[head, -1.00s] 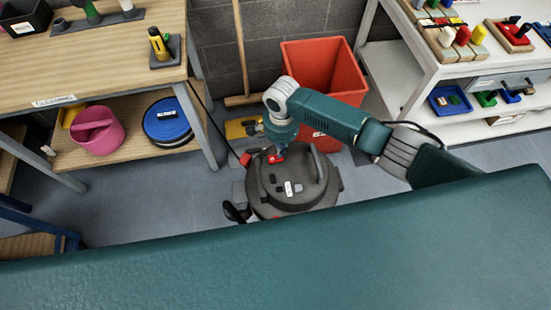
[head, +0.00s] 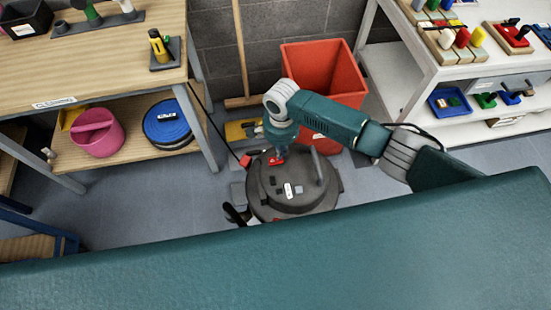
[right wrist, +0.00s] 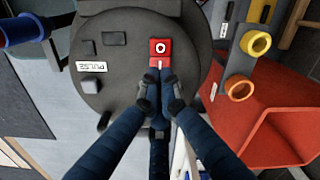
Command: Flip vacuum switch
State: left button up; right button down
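The vacuum (head: 300,203) is a round dark grey canister on the floor, seen from above in the head view. Its red switch (right wrist: 160,46) with a white ring mark shows near the top middle of the lid in the right wrist view. My right gripper (right wrist: 160,77) has its dark blue fingers drawn together, with the tips at the lower edge of the switch. I cannot tell whether they press on it. In the head view, my right gripper (head: 277,150) points down over the lid, beside the red patch. My left gripper is out of view.
A red bin (head: 322,68) stands behind the vacuum, with a yellow part (head: 240,130) beside it. A wooden workbench (head: 100,72) is at the left and a white table (head: 420,55) at the right. Free floor shows left of the vacuum.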

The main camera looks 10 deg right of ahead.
jog(key=shift+f+b, duration=0.65)
jog(key=shift+f, duration=0.65)
dwell(0.8)
notch_tip(320, 180, up, 7)
jog(key=p, duration=0.8)
jog(key=shift+r, duration=0.1)
dwell(0.5)
